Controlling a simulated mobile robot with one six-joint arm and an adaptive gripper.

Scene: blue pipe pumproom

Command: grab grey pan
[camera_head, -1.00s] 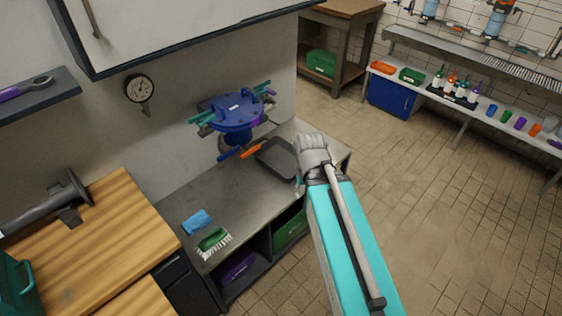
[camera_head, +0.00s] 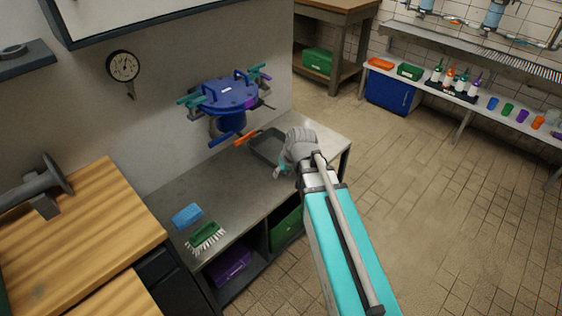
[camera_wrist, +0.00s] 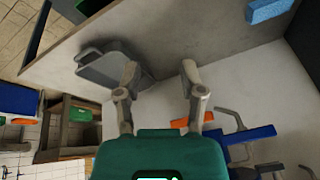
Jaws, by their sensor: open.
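The grey pan (camera_head: 266,147) lies on the metal counter near the wall, below the blue pipe fitting, and my wrist partly hides its right side. In the wrist view the pan (camera_wrist: 102,62) is at the left, its near end partly behind my left finger. An orange piece (camera_head: 245,138) adjoins it in the head view; I cannot tell whether it is the pan's handle. My gripper (camera_wrist: 160,70) is open, with bare counter and wall between its fingers. It is close to the pan; contact cannot be told.
The blue pipe fitting (camera_head: 225,98) sticks out from the wall just behind the pan. A blue sponge (camera_head: 187,215) and a green brush (camera_head: 205,236) lie at the counter's near left end. The middle of the counter (camera_head: 190,182) is clear. Open floor lies right.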

